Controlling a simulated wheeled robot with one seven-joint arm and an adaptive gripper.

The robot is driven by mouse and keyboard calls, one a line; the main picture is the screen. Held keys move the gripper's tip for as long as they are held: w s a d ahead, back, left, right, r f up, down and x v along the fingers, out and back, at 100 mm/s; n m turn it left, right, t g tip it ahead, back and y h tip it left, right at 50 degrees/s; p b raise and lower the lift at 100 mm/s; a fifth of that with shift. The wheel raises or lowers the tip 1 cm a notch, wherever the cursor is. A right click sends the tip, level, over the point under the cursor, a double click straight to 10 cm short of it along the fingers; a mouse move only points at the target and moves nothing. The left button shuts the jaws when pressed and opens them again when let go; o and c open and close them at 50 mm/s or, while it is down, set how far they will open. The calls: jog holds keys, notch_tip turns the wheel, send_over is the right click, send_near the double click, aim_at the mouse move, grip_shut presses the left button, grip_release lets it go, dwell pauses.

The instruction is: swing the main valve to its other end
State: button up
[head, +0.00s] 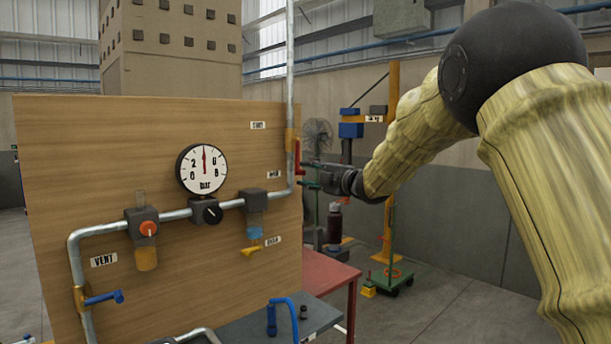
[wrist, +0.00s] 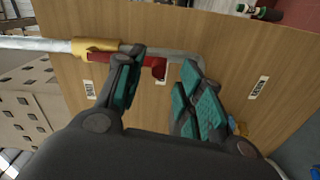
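The main valve has a brass body (head: 290,141) on the upright pipe near the board's right edge. Its red handle (head: 298,158) hangs down along the pipe, above the label that seems to read MAIN. In the wrist view the brass body (wrist: 95,48) is at upper left, and the red handle (wrist: 159,68) runs along the pipe, partly hidden behind one finger. My gripper (head: 307,174) is at the handle's lower end. In the wrist view my gripper (wrist: 155,85) is open, with the handle's end showing between its fingers. I cannot tell whether a finger touches it.
The wooden board (head: 110,150) carries a gauge (head: 202,169), a horizontal pipe, regulators and a blue vent valve handle (head: 103,298). A yellow valve handle (head: 251,251) is below the main valve. A red table (head: 325,270) and a grey bench (head: 255,325) stand below.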

jog(key=v, duration=1)
jog(key=shift+s+d, duration=0.15)
jog(key=shift+s, duration=0.1)
